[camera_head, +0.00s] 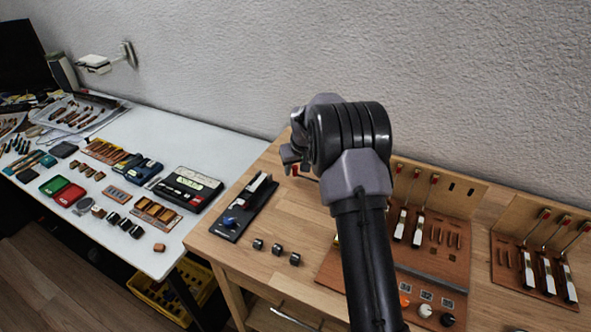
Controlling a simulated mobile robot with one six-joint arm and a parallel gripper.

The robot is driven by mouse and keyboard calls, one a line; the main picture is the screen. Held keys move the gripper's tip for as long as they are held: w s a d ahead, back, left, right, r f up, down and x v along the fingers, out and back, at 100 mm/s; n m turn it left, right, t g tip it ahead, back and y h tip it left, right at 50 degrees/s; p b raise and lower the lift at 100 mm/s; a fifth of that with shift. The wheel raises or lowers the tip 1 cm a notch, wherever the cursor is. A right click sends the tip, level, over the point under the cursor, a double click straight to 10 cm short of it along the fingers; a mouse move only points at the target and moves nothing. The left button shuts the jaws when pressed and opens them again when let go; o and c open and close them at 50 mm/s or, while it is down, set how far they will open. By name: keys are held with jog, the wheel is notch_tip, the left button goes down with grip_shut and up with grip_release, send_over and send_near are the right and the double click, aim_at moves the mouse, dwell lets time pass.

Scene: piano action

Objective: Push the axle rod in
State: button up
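My arm reaches up from the lower middle over the wooden workbench (215,240). My gripper (291,157) shows only in part at the left side of the wrist, above the back of the bench. Whether its fingers are open or shut is not clear. A small red piece (295,170) shows just below it; I cannot tell if they touch. A black fixture (262,200) with a blue knob (229,221) and a white strip lies left of my arm. I cannot make out an axle rod for certain; my arm hides part of the bench.
Wooden stands with white-and-red-tipped key pieces (418,231) and (546,272) are right of my arm. Three dark round parts (276,249) lie on the bench front. A white table (150,125) with many small parts is at left. A plain wall closes the back.

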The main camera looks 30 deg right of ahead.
grip_shut()
dwell(1.4)
